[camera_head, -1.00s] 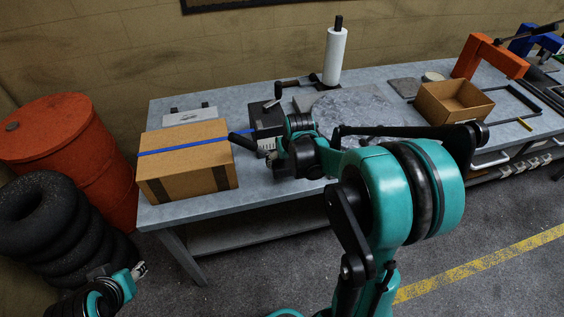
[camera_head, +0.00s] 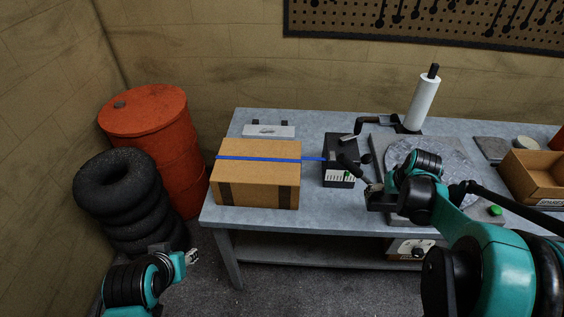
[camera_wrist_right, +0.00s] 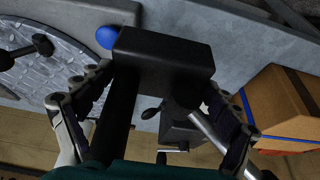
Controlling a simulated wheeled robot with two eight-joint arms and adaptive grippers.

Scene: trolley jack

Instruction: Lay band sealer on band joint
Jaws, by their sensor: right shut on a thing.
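A cardboard box (camera_head: 258,180) sits on the left of the workbench. A blue band (camera_head: 262,158) crosses its top and runs right to a black bench device (camera_head: 338,172); I cannot make out the joint in the band. My right gripper (camera_head: 372,192) is right of the box, by the device. It is shut on a black tool (camera_head: 349,164), probably the band sealer, whose dark end points up and left, apart from the box. In the right wrist view the tool (camera_wrist_right: 165,50) shows a blocky head between the fingers. My left gripper (camera_head: 190,257) is low at the left, empty, its jaws unclear.
A white paper roll (camera_head: 422,103) stands behind a round metal plate (camera_head: 440,158). A small plate (camera_head: 268,131) lies behind the box. An open carton (camera_head: 535,175) is at the right. An orange drum (camera_head: 155,135) and stacked tyres (camera_head: 118,190) stand left of the bench (camera_head: 235,214).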

